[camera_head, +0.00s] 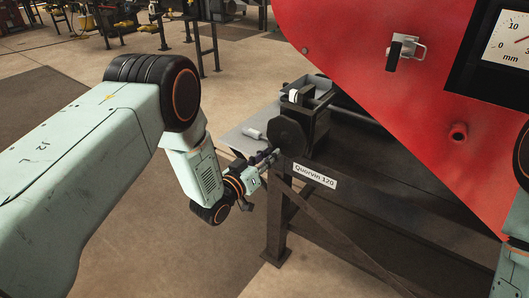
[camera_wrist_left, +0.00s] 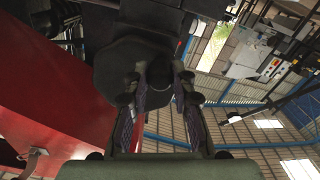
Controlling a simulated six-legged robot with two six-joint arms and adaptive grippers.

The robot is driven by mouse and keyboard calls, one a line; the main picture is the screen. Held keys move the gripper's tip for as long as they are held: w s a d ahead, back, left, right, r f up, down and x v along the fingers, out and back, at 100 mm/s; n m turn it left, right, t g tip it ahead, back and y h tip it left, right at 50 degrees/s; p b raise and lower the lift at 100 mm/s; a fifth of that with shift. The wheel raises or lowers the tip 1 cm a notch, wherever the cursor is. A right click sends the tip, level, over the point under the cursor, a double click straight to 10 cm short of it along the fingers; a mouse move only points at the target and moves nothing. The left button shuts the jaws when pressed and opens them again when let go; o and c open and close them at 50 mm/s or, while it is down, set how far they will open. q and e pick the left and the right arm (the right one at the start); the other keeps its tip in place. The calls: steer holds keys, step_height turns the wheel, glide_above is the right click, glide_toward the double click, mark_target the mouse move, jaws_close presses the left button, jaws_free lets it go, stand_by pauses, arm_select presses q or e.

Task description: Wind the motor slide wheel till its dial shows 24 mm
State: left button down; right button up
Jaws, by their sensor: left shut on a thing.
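The motor slide wheel (camera_head: 288,131) is a dark, roughly round plate on the near end of a dark block on the bench. In the left wrist view the fingers (camera_wrist_left: 158,88) sit either side of a dark part of the wheel (camera_wrist_left: 130,65); the exact contact is hard to see. A white dial (camera_head: 510,40) marked in mm is cut by the right edge; a bit of red needle shows, its reading unclear. My right gripper is not visible.
A large red press body (camera_head: 400,90) with a latch handle (camera_head: 400,52) overhangs the bench on the right. A dark steel frame with a "Quorvan 120" label (camera_head: 314,175) stands below the wheel.

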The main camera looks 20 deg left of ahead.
mark_target(296, 152)
arm_select(q)
steer(key=n, duration=0.1)
steer(key=d+n, duration=0.1)
steer(key=n, duration=0.1)
steer(key=d+n, duration=0.1)
steer(key=shift+s+f+n, duration=0.2)
steer(key=shift+s+n, duration=0.05)
steer(key=shift+n, duration=0.05)
steer(key=n, duration=0.1)
steer(key=d+n+p, duration=0.1)
steer(key=n, duration=0.1)
steer(key=shift+s+d+r+n+p, duration=0.1)
steer(key=shift+s+d+n+p, duration=0.05)
steer(key=shift+s+n+p, duration=0.15)
steer(key=n, duration=0.1)
steer(key=d+n+p, duration=0.1)
steer(key=n, duration=0.2)
steer(key=shift+s+d+r+p, duration=0.25)
steer(key=shift+d+r+p, duration=0.05)
steer(key=shift+r+p, duration=0.05)
steer(key=shift+s+d+r+n+p, duration=0.15)
steer(key=shift+n+p, duration=0.1)
steer(key=shift+n, duration=0.4)
steer(key=shift+w+d+r+n+p, duration=0.15)
steer(key=shift+n+p, duration=0.15)
steer(key=shift+n, duration=0.3)
steer(key=shift+s+d+r+n+p, duration=0.15)
steer(key=shift+n+p, duration=0.1)
steer(key=shift+n, duration=0.4)
